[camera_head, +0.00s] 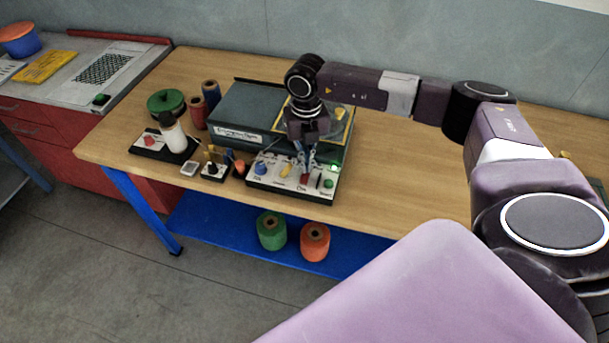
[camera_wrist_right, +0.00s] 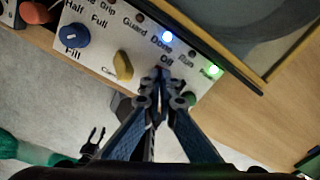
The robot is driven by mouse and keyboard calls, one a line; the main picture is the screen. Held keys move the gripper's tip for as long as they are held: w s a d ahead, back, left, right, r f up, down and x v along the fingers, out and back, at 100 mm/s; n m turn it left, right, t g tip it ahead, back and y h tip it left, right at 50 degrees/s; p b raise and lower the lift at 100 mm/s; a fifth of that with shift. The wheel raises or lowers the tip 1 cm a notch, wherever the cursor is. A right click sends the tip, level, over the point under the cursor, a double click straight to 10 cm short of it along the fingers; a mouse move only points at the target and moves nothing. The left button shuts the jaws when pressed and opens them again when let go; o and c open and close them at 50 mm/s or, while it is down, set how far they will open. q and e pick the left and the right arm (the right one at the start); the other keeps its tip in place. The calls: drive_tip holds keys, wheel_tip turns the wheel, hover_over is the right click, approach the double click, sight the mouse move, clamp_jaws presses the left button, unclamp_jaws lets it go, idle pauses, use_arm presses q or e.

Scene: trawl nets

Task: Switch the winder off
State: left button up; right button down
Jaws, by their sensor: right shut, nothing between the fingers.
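The winder (camera_head: 232,112) is a dark grey-green machine on the wooden bench, with a white control panel (camera_head: 270,178) along its front. The panel carries a blue knob (camera_wrist_right: 75,35), a yellow knob (camera_wrist_right: 123,66), and a red control (camera_head: 304,180) just below my right gripper in the head view. A blue light (camera_wrist_right: 167,36) and a green light (camera_wrist_right: 213,70) are lit. My right gripper (camera_head: 306,168) is shut and empty, pointing down at the panel; its tips (camera_wrist_right: 160,76) are beside the "Off" label. Contact cannot be told. The fingers hide part of the panel. My left gripper is not in view.
A white bottle-like object (camera_head: 173,135) on a black base and several spools, including a green one (camera_head: 166,102), stand left of the winder. Green (camera_head: 271,232) and orange (camera_head: 315,240) spools sit on the blue lower shelf. The bench right of the panel is clear.

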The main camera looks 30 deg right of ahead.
drive_tip(key=shift+f+b, duration=0.7)
drive_tip(key=shift+f, duration=0.3)
drive_tip(key=shift+r, duration=0.15)
drive_tip(key=shift+r+p, duration=0.75)
drive_tip(key=shift+r, duration=0.15)
drive_tip(key=shift+r+p, duration=1.5)
drive_tip(key=shift+r, duration=1.05)
